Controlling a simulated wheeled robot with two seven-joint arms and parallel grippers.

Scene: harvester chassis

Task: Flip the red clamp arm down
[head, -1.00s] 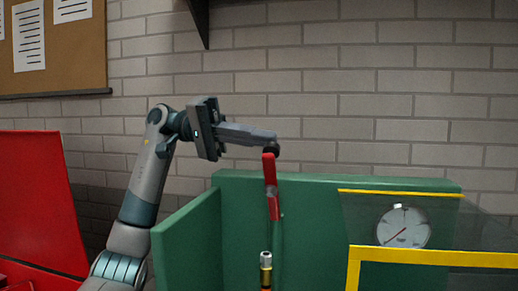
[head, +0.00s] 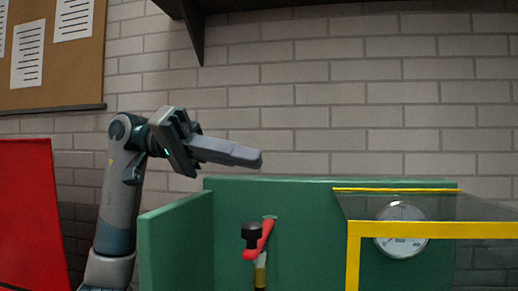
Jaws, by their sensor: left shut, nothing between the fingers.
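The red clamp arm (head: 265,238) is in the lower middle of the head view, in front of the green back panel (head: 310,215). It is tilted down toward me and to the left, with a black knob (head: 251,232) near its lower end. Below it is a brass-coloured fitting (head: 260,272), partly cut off by the frame. My left gripper (head: 258,159) is shut and empty, above the clamp arm and apart from it. My right gripper is not in view.
A green side wall (head: 178,240) stands left of the clamp. A yellow-edged clear cover (head: 430,229) with a round gauge (head: 400,229) is on the right. A red panel (head: 28,215) stands at far left. A dark bracket (head: 190,25) hangs on the brick wall above.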

